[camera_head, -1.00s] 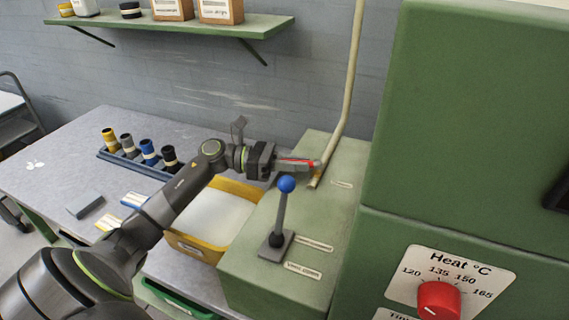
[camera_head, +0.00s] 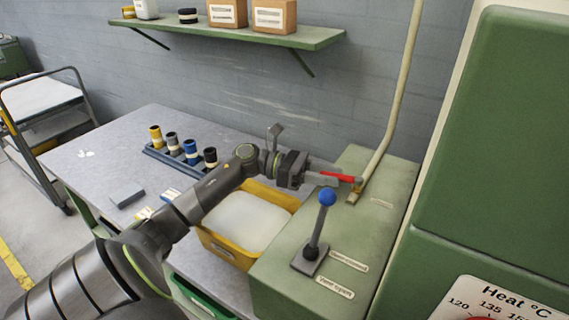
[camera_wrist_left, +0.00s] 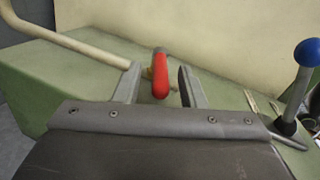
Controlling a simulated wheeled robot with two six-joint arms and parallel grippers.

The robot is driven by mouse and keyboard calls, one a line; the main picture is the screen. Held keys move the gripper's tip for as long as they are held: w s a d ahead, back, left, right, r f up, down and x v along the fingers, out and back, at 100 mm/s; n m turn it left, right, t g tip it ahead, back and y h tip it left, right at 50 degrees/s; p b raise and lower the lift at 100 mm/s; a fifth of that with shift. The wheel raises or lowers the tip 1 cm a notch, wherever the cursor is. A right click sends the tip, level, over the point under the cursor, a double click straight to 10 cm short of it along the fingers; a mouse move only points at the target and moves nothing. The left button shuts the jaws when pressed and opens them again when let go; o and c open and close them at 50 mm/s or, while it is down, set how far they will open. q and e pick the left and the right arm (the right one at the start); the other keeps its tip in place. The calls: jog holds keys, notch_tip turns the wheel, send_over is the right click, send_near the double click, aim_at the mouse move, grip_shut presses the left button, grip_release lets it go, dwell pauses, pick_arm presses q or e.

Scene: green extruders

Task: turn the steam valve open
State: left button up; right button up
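The steam valve's red lever handle (camera_head: 338,176) sits at the foot of the cream pipe (camera_head: 398,95), on top of the low green housing (camera_head: 385,185). My left gripper (camera_head: 326,173) reaches it from the left. In the left wrist view the red handle (camera_wrist_left: 160,75) lies between the two fingers of the left gripper (camera_wrist_left: 158,86), with a gap on each side, so the gripper is open around it. The handle is closer to the left finger. The right gripper is out of view.
A blue-knobbed lever (camera_head: 319,225) stands upright on the housing close to my gripper. A yellow bin (camera_head: 228,250) is below my arm. A tall green machine (camera_head: 490,150) stands on the right. A shelf (camera_head: 230,32) hangs on the back wall.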

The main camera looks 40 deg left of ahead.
pick_arm(q)
jog(key=b+v, duration=0.4)
jog(key=v, duration=1.1)
jog(key=shift+a, duration=0.2)
jog(key=shift+s, duration=0.1)
